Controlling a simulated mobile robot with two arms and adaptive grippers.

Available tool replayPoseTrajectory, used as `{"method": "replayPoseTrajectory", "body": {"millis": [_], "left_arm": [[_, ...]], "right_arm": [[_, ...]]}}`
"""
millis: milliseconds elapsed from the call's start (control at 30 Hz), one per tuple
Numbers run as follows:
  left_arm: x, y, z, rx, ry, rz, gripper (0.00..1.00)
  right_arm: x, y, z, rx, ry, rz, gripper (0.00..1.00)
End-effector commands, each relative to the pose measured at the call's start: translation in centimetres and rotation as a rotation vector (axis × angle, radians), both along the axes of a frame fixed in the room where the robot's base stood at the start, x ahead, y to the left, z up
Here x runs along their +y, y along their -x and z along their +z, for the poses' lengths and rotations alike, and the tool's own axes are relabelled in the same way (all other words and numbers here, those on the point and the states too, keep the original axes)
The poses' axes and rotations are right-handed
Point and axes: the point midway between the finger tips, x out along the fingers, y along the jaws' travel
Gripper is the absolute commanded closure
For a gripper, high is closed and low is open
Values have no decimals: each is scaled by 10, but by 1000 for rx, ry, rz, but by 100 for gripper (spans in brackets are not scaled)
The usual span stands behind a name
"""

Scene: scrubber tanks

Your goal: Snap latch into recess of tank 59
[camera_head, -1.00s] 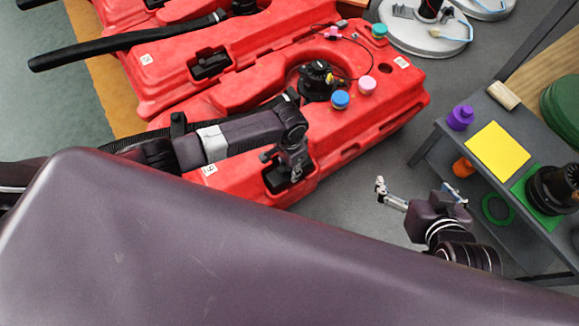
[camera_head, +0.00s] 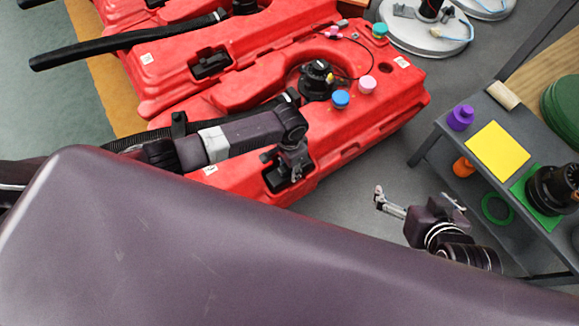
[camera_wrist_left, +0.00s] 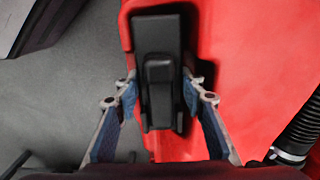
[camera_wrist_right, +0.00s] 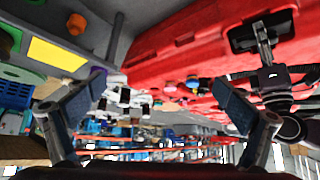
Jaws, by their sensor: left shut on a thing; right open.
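The nearest red tank (camera_head: 385,125) lies under my left arm; I cannot read a number on it. The black latch (camera_head: 274,181) is at a recess in its near side. In the left wrist view the latch (camera_wrist_left: 158,35) is a dark plate with a raised middle part, lined up with the red edge. My left gripper (camera_head: 290,165) is shut on the latch, with one finger on each side of it (camera_wrist_left: 160,92). I cannot tell whether the latch is fully seated. My right gripper (camera_wrist_right: 160,100) is open and empty, held off to the right over the floor.
A second red tank (camera_head: 180,75) with a black latch (camera_head: 210,64) lies behind. A grey table (camera_head: 462,135) at the right holds a purple piece (camera_head: 460,117), a yellow square (camera_head: 499,150) and a black part (camera_head: 553,190). Bare floor (camera_head: 350,195) separates tank and table.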

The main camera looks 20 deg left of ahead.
Motion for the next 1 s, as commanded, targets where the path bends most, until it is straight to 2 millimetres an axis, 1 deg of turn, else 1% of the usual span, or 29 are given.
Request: {"method": "replayPoseTrajectory", "body": {"millis": [1000], "left_arm": [[0, 0, -5, -1, 1, 0, 93]], "right_arm": [[3, -14, 11, -65, -10, 6, 4]]}}
